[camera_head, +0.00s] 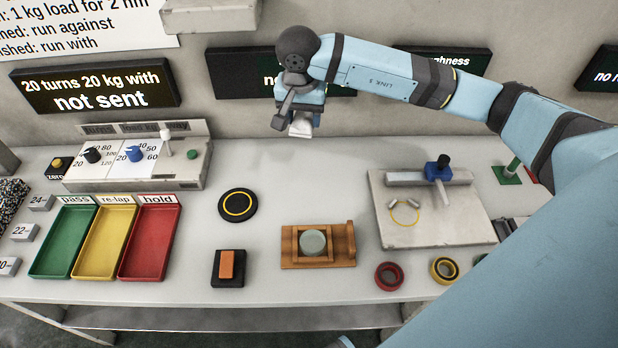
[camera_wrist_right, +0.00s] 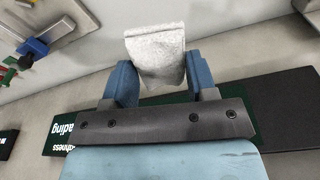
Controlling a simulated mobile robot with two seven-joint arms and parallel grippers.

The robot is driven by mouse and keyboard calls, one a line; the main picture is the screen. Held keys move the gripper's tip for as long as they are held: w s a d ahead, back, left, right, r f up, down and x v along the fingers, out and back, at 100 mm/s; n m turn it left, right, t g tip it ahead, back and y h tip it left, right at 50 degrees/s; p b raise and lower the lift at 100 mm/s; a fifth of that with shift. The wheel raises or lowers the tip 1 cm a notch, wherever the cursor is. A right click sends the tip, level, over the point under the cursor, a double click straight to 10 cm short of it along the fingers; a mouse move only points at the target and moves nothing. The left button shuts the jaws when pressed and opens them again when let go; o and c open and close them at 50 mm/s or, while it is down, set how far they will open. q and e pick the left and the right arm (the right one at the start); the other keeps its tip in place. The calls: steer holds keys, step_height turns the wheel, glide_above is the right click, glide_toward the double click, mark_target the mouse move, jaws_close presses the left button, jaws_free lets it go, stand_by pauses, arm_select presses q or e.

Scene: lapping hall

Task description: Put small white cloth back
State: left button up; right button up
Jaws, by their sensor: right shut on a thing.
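The small white cloth (camera_wrist_right: 155,55) is folded and held between the two blue fingers of my right gripper (camera_wrist_right: 165,85) in the right wrist view. In the head view my right gripper (camera_head: 300,122) hangs in the air above the back of the table, in front of the wall signs. A small pale part of the cloth (camera_head: 301,126) shows at its tip. My left gripper does not show.
On the table (camera_head: 290,170) stand a green tray (camera_head: 45,273), yellow tray (camera_head: 82,273) and red tray (camera_head: 130,273). A black disc (camera_head: 238,205), a wooden fixture (camera_head: 345,242) and a pale plate with a blue-knobbed arm (camera_head: 450,230) are also there. The table's back middle is clear.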

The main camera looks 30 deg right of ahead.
steer(key=w+d+f+m+b, duration=0.1)
steer(key=w+d+m+b, duration=0.25)
steer(key=d+m, duration=0.2)
steer(key=m, duration=0.1)
glide_above(314, 168)
steer(key=shift+g, duration=0.3)
steer(key=f, duration=1.6)
steer(key=shift+s+a+b, duration=0.15)
steer(key=shift+a+b, duration=0.05)
steer(key=shift+b, duration=0.1)
step_height(314, 168, down, 3)
steer(key=shift+f, duration=0.5)
